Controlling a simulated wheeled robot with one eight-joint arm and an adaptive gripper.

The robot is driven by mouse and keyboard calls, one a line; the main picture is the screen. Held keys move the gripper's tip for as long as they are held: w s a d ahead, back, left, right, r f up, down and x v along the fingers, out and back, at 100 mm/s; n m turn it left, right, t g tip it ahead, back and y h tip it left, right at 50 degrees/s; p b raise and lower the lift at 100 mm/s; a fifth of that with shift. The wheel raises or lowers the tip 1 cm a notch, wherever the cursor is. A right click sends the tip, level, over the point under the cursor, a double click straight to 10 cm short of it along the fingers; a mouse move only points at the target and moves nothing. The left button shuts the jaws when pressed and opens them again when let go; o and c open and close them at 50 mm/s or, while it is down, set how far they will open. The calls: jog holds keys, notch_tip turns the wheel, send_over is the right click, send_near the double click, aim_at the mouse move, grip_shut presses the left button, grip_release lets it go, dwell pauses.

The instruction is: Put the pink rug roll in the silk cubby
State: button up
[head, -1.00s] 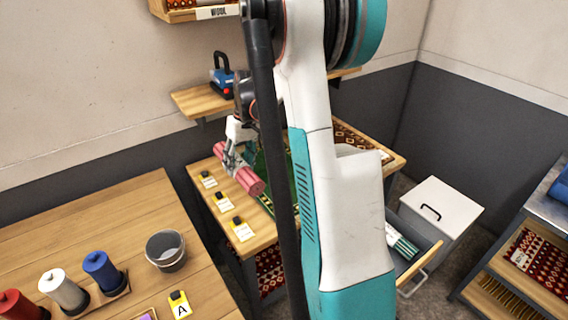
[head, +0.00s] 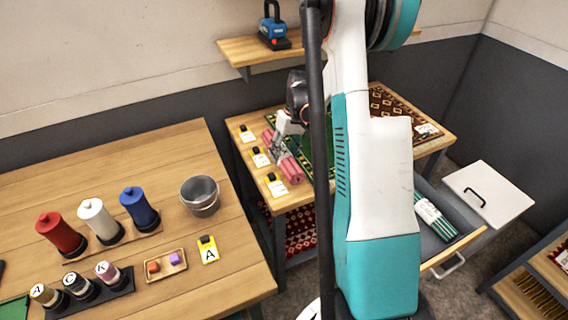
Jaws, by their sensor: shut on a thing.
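The pink rug roll (head: 290,168) is at the left part of the far wooden table (head: 284,200), beside a row of tags. My gripper (head: 281,148) is shut around the middle of the roll. I cannot tell whether the roll touches the tabletop. My arm hides part of the table to the right of the roll. No cubby marked silk is visible now.
A green rug (head: 318,150) and a brown patterned rug (head: 398,108) lie on the table. A drawer holding a green striped roll (head: 435,218) stands open at right. A bucket (head: 200,196) and spools (head: 97,222) occupy the left table (head: 150,180).

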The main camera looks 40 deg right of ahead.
jog(key=shift+d+b+x, duration=0.25)
jog(key=shift+b+x, duration=0.1)
jog(key=shift+x, duration=0.65)
jog(key=shift+d+b+x, duration=0.2)
jog(key=shift+b+x, duration=0.1)
jog(key=shift+x, duration=0.75)
jog(key=shift+s+f, duration=0.1)
jog(key=shift+f, duration=0.05)
jog(key=o, duration=1.2)
